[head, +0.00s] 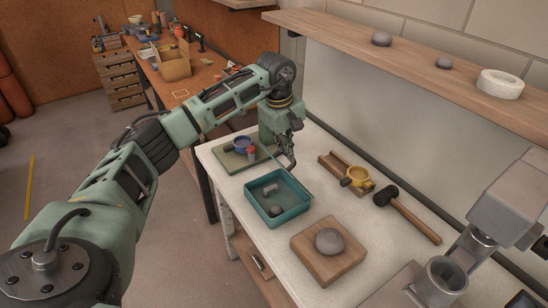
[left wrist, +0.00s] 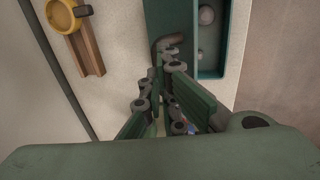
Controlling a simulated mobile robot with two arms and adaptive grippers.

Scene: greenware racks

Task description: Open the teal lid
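The teal box (head: 262,216) stands on the white table with its inside in sight, holding a grey block (head: 270,188) and a grey ball (head: 275,211). In the left wrist view a flat dark green panel (left wrist: 168,18), which looks like the teal lid, lies alongside the box's inside (left wrist: 210,35). Its tilt is hard to tell. My left gripper (head: 287,160) is at the box's far corner; in the left wrist view its pads (left wrist: 163,108) stand apart with nothing seen held. A dark bent piece lies by its tips; I cannot tell whether they touch.
A green board (head: 226,162) with a blue cup (head: 241,144) and a red-topped item lies behind the box. A yellow cup (head: 359,175), a mallet (head: 410,212) and a wooden block (head: 309,259) bearing a grey lump are close by. A shelf (head: 400,62) overhangs the back.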

